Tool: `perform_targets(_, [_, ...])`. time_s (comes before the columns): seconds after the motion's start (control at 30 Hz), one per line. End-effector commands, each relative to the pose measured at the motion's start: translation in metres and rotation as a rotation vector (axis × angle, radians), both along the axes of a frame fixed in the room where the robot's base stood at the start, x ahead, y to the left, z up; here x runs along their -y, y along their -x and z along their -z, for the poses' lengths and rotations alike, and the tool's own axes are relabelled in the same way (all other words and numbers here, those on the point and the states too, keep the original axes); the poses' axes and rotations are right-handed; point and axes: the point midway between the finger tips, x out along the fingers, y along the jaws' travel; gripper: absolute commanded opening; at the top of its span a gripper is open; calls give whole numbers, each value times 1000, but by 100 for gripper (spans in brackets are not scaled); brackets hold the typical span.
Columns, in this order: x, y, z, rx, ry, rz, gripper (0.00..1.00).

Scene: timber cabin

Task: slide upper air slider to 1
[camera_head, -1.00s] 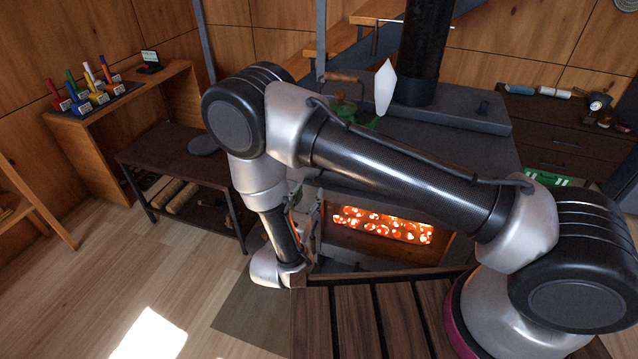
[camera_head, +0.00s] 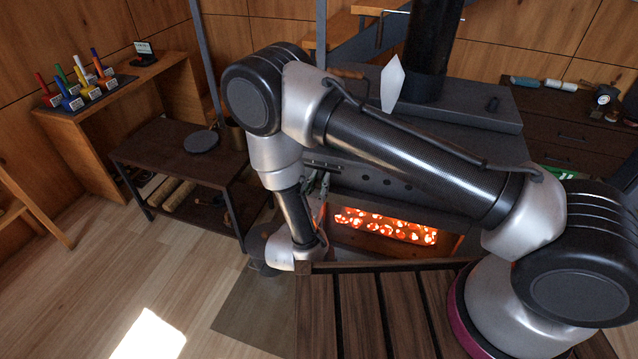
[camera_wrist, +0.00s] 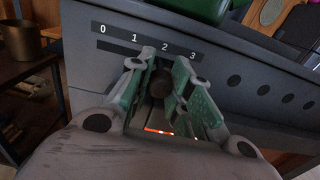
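The stove's grey front panel (camera_wrist: 75,70) shows in the wrist view with a scale marked 0, 1, 2, 3 and a dark slot below it. A dark round slider knob (camera_wrist: 160,85) sticks out below the 2, toward the right part of the scale; its exact setting is partly hidden by the fingers. My gripper (camera_wrist: 165,60) has its green-padded fingers on either side of the knob. They look apart, with no clear grip on it. In the head view my gripper (camera_head: 315,182) is at the stove front, mostly hidden by my arm.
Glowing coals (camera_head: 385,226) show in the stove's lower opening. Round holes (camera_wrist: 262,90) run along the panel to the right. A green pot (camera_wrist: 195,8) stands on top. A low shelf table (camera_head: 165,150) is left of the stove. Open floor (camera_head: 90,270) lies at the left front.

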Motion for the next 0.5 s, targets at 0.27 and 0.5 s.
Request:
perform_targets(0.27, [-12, -4, 0, 2, -3, -1, 0])
perform_targets(0.5, [-38, -14, 0, 1, -1, -1, 0])
